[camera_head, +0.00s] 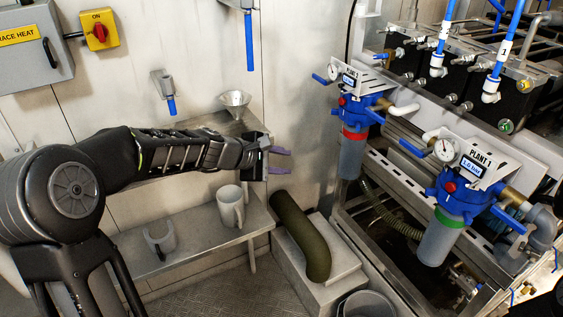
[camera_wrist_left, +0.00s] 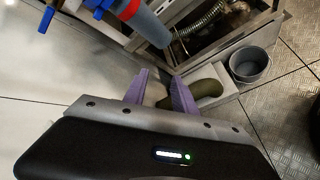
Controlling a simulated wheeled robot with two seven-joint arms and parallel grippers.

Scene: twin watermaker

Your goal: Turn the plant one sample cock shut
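The plant one unit, labelled "PLANT 1" (camera_head: 478,163), is at the right in the head view. It has a blue head, a green ring, a grey bowl (camera_head: 440,240) and a gauge. Blue levers stick out from it, one at its upper left (camera_head: 412,148) and one at its lower right (camera_head: 508,220). I cannot tell which part is the sample cock. My left gripper (camera_head: 287,161) is open and empty, left of both units and apart from them. Its purple fingers also show in the left wrist view (camera_wrist_left: 160,88). My right gripper is not in view.
A similar unit with a red ring (camera_head: 354,134) stands behind, between my left gripper and plant one. A shelf (camera_head: 190,247) with a grey mug (camera_head: 230,206) lies below my left arm. A green bent pipe (camera_head: 305,235) and a bucket (camera_head: 366,305) stand below.

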